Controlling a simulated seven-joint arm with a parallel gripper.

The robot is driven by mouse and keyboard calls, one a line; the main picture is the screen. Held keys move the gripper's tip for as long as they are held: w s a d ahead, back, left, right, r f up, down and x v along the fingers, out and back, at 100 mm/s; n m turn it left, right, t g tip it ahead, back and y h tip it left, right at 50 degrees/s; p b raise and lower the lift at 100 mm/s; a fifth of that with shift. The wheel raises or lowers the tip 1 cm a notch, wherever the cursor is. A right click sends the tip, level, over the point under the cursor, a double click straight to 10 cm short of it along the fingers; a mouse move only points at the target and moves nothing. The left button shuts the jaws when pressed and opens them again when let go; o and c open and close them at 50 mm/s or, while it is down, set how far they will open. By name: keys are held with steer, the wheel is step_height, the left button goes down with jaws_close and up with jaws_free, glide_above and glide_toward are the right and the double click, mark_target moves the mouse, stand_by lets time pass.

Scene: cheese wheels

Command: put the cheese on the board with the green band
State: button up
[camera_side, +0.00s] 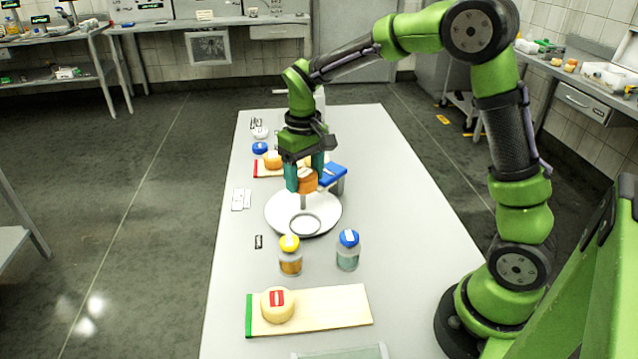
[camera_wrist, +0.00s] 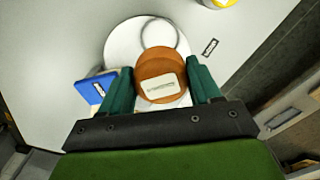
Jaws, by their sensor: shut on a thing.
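An orange-brown cheese wheel (camera_side: 308,183) with a pale label is between the fingers of my gripper (camera_side: 305,178). In the wrist view the cheese (camera_wrist: 160,68) sits between both green fingers (camera_wrist: 163,88), which are shut on it. It is held above a white round plate (camera_side: 279,222). The board with the green band (camera_side: 336,306) lies at the near end of the table, well apart from my gripper. A pale yellow cheese (camera_side: 279,312) with a red label stands on its left part; its right part is bare.
A yellow-capped jar (camera_side: 290,262) and a blue-capped jar (camera_side: 348,257) stand between the plate and the green-banded board. A blue-topped box (camera_side: 333,174) is beside the plate. The table's right side is clear.

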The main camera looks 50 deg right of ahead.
step_height(320, 180, up, 6)
steer(key=shift+r, duration=0.25)
steer(key=shift+s+a+r+n, duration=0.2)
steer(key=shift+s+a, duration=0.15)
steer(key=shift+a, duration=0.2)
steer(key=shift+s+a+r+n, duration=0.1)
steer(key=shift+s+a+r, duration=0.15)
steer(key=shift+a, duration=0.3)
steer(key=s+a+f+n, duration=0.4)
steer(key=s+a+n, duration=0.2)
steer(key=s+a, duration=0.1)
steer(key=n, duration=1.1)
glide_toward(328, 305)
steer(key=shift+f, duration=2.9)
steer(key=shift+f, duration=0.1)
steer(key=o, duration=1.2)
